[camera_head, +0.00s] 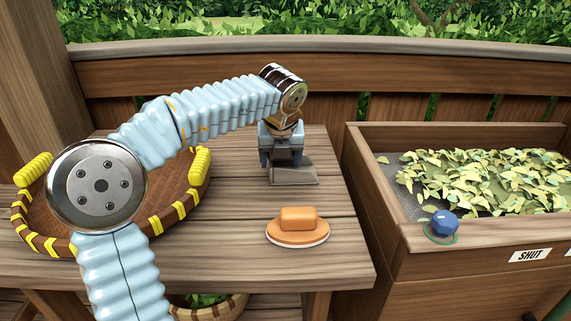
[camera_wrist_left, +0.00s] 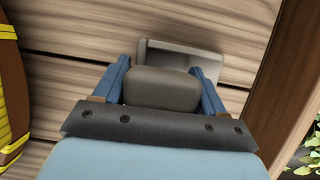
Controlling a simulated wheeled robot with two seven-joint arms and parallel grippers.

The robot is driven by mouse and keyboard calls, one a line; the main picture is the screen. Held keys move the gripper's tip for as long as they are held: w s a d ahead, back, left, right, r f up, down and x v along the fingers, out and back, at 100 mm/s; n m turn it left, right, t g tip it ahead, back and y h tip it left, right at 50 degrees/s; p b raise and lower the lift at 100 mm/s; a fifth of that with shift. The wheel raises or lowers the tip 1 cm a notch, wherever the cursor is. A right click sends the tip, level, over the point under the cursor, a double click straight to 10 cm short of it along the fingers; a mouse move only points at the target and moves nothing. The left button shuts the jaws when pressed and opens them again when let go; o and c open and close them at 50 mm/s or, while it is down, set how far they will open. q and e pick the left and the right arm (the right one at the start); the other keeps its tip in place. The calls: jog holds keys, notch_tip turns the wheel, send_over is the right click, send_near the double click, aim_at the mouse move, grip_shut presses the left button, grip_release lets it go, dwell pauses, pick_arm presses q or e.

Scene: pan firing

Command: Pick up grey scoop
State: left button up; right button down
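The grey scoop (camera_head: 298,174) lies on the wooden table below my left gripper (camera_head: 281,160). In the left wrist view its flat pan (camera_wrist_left: 207,62) shows beyond the fingertips. Its thick grey-brown handle (camera_wrist_left: 162,88) sits between the two blue fingers of the left gripper (camera_wrist_left: 160,68). The fingers are set well apart, one on each side of the handle and very close to it. I cannot tell whether they press on it. My right gripper is in neither view.
An orange block on a round orange base (camera_head: 297,232) stands nearer the table's front edge. A woven basket with yellow bands (camera_head: 183,206) is at the left, partly behind my left arm. A wooden bin of leaves (camera_head: 408,235) with a blue knob (camera_head: 445,223) stands right.

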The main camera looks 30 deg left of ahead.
pick_arm(q)
jog(key=c, duration=0.6)
jog(key=shift+r, duration=0.15)
